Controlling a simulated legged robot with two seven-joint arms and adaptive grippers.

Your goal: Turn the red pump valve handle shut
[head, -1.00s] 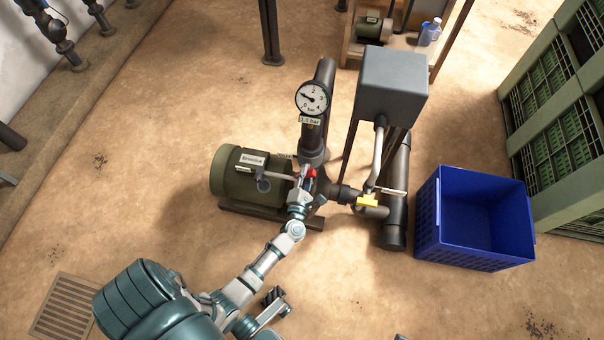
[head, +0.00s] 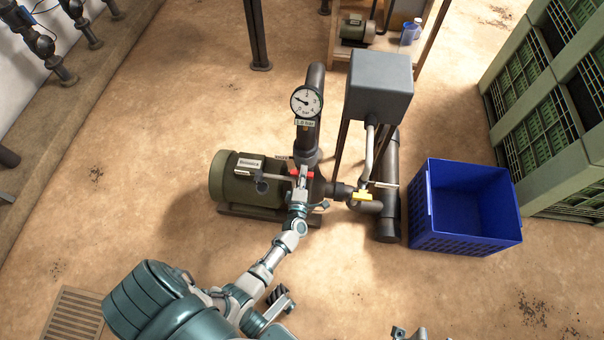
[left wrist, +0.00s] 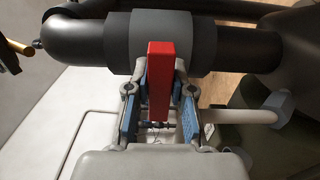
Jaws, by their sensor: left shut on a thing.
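The red valve handle (left wrist: 160,70) stands upright in the left wrist view, in front of a dark pipe with a grey collar (left wrist: 160,32). My left gripper (left wrist: 160,112) has a blue-padded finger on each side of its lower part and is shut on it. In the head view my left gripper (head: 302,180) is at the pump, below the pressure gauge (head: 307,101). Small red parts of the handle (head: 310,175) show beside the fingers; the rest is hidden.
The green pump motor (head: 236,182) is left of the gripper. A yellow-handled valve (head: 361,196) and a grey box on legs (head: 379,85) are right of it. A blue crate (head: 425,240) stands further right. Open floor lies in front.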

